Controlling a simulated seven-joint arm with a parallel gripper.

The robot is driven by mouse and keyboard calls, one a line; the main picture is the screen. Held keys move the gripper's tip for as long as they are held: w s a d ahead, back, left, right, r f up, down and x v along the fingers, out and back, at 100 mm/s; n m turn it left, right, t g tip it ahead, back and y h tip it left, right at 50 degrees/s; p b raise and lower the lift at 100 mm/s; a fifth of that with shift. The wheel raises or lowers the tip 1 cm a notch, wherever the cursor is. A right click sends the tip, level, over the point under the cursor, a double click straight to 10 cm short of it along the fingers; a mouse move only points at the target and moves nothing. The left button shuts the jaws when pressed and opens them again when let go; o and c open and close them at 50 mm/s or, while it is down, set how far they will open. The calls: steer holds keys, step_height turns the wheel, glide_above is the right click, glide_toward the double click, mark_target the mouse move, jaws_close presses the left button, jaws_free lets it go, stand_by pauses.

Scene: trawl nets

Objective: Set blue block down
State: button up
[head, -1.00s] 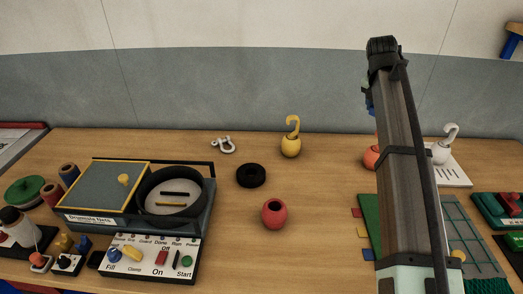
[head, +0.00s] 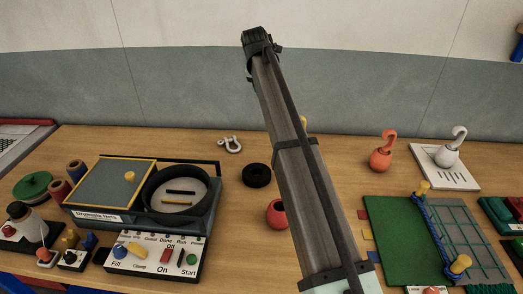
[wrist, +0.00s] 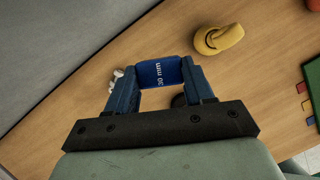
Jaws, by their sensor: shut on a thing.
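The blue block (wrist: 160,73), marked "30 mm", shows in the wrist view between the two blue fingers of my gripper (wrist: 160,84). My gripper is shut on it. The block is held above the wooden table (wrist: 255,85), though its height is hard to judge.
A yellow hooked weight (wrist: 219,39), a white shackle (head: 230,144) and a black ring (head: 257,175) are nearby. A red round pot (head: 277,213) is partly behind my arm. The drum machine (head: 120,225) stands left; a green mat (head: 400,240) lies right.

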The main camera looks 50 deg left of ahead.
steer(key=shift+s+a+f, duration=0.25)
steer(key=shift+f, duration=3.25)
steer(key=shift+s+a+f, duration=0.2)
steer(key=shift+a+f, duration=0.05)
steer(key=shift+f, duration=3.3)
steer(key=shift+s+a+f, duration=0.25)
steer(key=shift+f, duration=3.25)
steer(key=o, duration=1.1)
steer(key=shift+f, duration=0.1)
steer(key=shift+o, duration=0.2)
steer(key=v, duration=1.2)
steer(key=shift+d, duration=0.1)
